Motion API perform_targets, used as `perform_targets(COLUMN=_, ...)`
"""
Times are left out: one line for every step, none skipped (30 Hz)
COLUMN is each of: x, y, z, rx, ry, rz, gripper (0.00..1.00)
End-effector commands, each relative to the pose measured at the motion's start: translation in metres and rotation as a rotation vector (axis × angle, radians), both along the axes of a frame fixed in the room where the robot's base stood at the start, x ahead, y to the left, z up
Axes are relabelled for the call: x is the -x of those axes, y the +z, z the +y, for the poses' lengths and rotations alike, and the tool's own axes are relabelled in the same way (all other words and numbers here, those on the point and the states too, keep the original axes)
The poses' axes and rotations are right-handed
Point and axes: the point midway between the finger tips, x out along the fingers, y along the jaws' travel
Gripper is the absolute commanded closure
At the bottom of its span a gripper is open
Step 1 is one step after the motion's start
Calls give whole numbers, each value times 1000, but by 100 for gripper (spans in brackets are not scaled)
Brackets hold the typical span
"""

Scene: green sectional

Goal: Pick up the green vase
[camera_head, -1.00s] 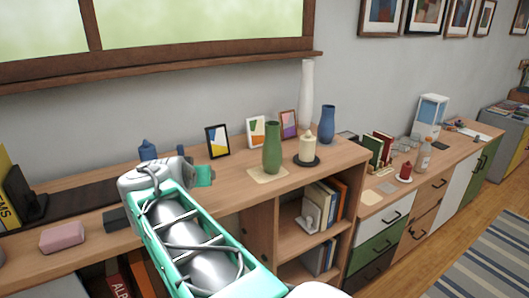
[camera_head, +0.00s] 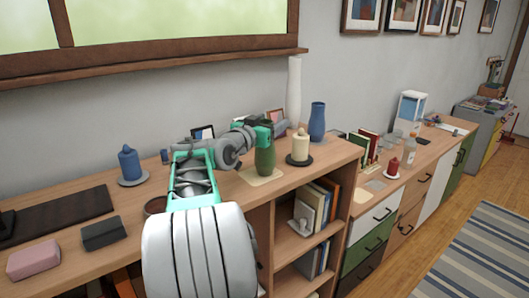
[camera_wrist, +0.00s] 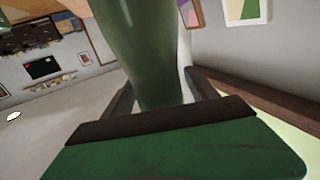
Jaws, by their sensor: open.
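The green vase (camera_head: 264,160) stands upright on a beige mat (camera_head: 262,179) on the wooden cabinet top. My gripper (camera_head: 272,130) is at the upper part of the vase and hides its neck in the head view. In the wrist view the vase (camera_wrist: 145,50) is large and close, between the two open fingers (camera_wrist: 160,100). Whether either finger touches the vase cannot be told.
A cream candle on a dark dish (camera_head: 300,147), a blue vase (camera_head: 317,121) and a tall white vase (camera_head: 293,92) stand right of the vase. Small picture frames (camera_head: 203,132) stand behind my arm. A blue candle (camera_head: 129,163) is at left.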

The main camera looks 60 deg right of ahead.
Motion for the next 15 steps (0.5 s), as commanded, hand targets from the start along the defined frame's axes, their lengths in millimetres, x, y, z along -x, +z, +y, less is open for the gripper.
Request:
perform_targets(x=-1, y=0, z=-1, rx=1, ry=1, rz=-1, gripper=32)
perform_targets(x=-1, y=0, z=0, rx=1, ry=2, rz=-1, gripper=32)
perform_targets(x=-1, y=0, z=0, rx=1, ry=3, rz=-1, gripper=32)
perform_targets(x=-1, y=0, z=0, rx=1, ry=3, rz=-1, gripper=32)
perform_targets(x=-2, y=-1, z=0, rx=0, ry=3, rz=-1, gripper=32)
perform_targets(x=-2, y=-1, z=1, rx=0, ry=4, rz=-1, gripper=35)
perform_targets(x=-2, y=-1, z=1, rx=0, ry=4, rz=-1, gripper=37)
perform_targets(x=-2, y=-1, z=1, rx=0, ry=4, rz=-1, gripper=40)
perform_targets(x=-2, y=-1, z=1, rx=0, ry=4, rz=-1, gripper=43)
perform_targets(x=-2, y=-1, z=1, rx=0, ry=4, rz=-1, gripper=45)
perform_targets(x=-2, y=-1, z=2, rx=0, ry=5, rz=-1, gripper=48)
perform_targets(x=-3, y=-1, z=1, rx=0, ry=5, rz=-1, gripper=51)
perform_targets(x=-3, y=-1, z=1, rx=0, ry=5, rz=-1, gripper=54)
perform_targets(x=-3, y=-1, z=1, rx=0, ry=5, rz=-1, gripper=56)
perform_targets(x=-3, y=-1, z=2, rx=0, ry=5, rz=-1, gripper=59)
